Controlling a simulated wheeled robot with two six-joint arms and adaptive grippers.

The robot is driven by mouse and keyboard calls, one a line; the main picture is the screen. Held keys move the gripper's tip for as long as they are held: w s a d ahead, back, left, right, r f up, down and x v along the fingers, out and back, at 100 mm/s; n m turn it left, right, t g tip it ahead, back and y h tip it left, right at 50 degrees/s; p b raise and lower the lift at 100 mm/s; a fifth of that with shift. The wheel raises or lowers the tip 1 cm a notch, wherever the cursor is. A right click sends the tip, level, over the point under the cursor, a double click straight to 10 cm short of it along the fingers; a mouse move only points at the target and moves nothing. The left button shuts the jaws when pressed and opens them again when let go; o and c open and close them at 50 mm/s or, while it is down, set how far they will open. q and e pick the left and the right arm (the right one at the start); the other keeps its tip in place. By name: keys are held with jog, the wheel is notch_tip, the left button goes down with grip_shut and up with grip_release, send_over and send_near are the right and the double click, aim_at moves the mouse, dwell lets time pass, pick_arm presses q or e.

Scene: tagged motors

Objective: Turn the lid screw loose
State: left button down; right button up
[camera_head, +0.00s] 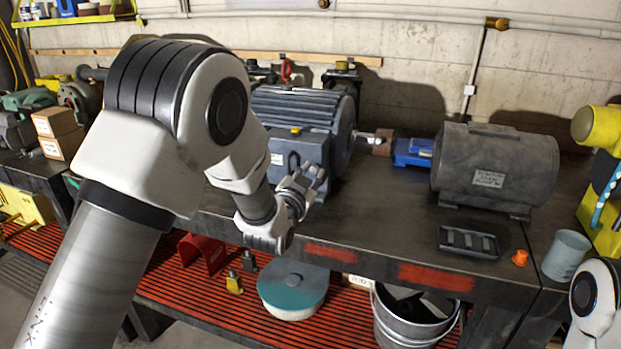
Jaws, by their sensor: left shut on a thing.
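The blue-grey finned motor (335,110) stands on the dark workbench, with a box and lid (313,147) on its front side. My left gripper (312,178) is at the lower front of this box, with its fingers closed at the lid. The lid screw is hidden between or behind the fingers, so I cannot see its head or how far out it stands. My right gripper is out of view; only part of my right arm shows at the bottom right corner.
A dark grey motor (495,165) with a blue coupling guard (413,152) stands to the right. A metal bucket (415,325) stands below.

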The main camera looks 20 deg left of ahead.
pick_arm(q)
jog(key=n+b, duration=0.1)
jog(key=n, duration=0.5)
jog(key=shift+r+n, duration=0.15)
jog(key=shift+n, duration=0.15)
jog(key=n+b, duration=0.1)
jog(key=n, duration=0.2)
jog(key=shift+n, duration=0.3)
jog(key=n, duration=0.3)
jog(key=shift+n, duration=0.3)
jog(key=n+b, duration=0.1)
jog(key=n, duration=0.3)
jog(key=shift+r+n, duration=0.1)
jog(key=shift+n, duration=0.2)
jog(key=shift+r+n, duration=0.1)
jog(key=shift+n, duration=2.4)
